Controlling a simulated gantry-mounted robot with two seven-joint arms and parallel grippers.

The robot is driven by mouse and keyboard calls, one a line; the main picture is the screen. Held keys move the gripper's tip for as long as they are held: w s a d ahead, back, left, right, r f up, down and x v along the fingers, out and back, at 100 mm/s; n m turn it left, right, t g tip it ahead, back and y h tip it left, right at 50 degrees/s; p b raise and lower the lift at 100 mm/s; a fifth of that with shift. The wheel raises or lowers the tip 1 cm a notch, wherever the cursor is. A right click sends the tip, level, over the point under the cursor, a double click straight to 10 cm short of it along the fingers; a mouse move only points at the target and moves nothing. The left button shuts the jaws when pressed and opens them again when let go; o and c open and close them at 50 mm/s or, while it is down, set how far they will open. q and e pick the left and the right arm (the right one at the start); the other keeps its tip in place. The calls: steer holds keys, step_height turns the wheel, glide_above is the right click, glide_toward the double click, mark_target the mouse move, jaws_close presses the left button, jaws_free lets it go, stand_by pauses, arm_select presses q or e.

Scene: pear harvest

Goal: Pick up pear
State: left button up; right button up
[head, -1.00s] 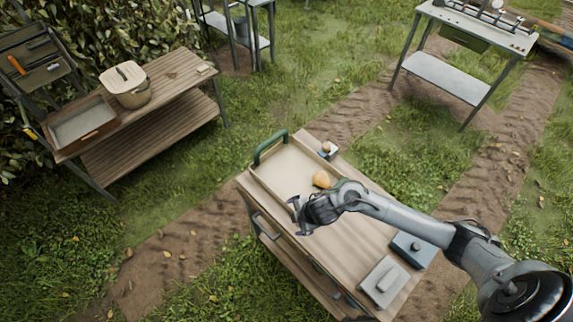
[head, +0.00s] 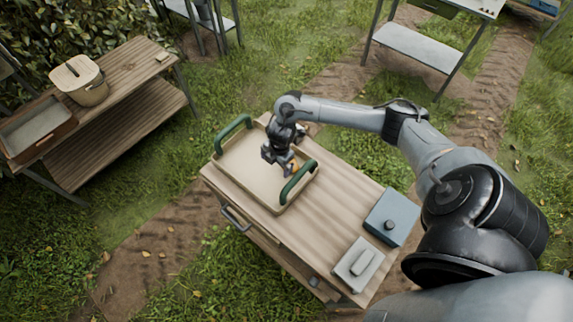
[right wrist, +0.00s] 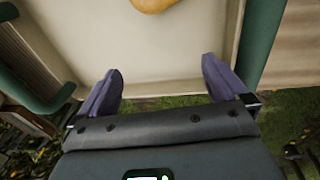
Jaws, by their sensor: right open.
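The yellow-orange pear (right wrist: 153,5) lies in the tray, cut off by the top edge of the right wrist view. In the head view only a small part of the pear (head: 296,168) shows beside my gripper; the rest is hidden. The shallow beige tray (head: 240,163) with two green handles rests on the wooden cart; its floor (right wrist: 150,50) fills much of the right wrist view. My right gripper (head: 278,164) points down over the tray. In the right wrist view its fingers (right wrist: 160,82) are spread with nothing between them. My left gripper is not in view.
On the right of the wooden cart (head: 330,200) are a blue-grey box (head: 392,217) and a pale grey lidded box (head: 358,264). A green handle (head: 298,183) stands close to my gripper.

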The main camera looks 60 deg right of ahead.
steer(key=shift+m+g, duration=0.3)
steer(key=shift+g, duration=0.5)
steer(key=d, duration=0.2)
steer(key=s+d+b, duration=0.1)
steer(key=d, duration=0.4)
steer(key=shift+s+d+r+b, duration=0.15)
steer(key=shift+s+r+b, duration=0.15)
steer(key=shift+r, duration=0.1)
step_height(320, 180, down, 4)
steer(key=shift+s+r+b, duration=0.1)
steer(key=shift+b, duration=0.5)
steer(key=shift+f, duration=3.05)
steer(key=c, duration=0.9)
steer(key=shift+r, duration=0.15)
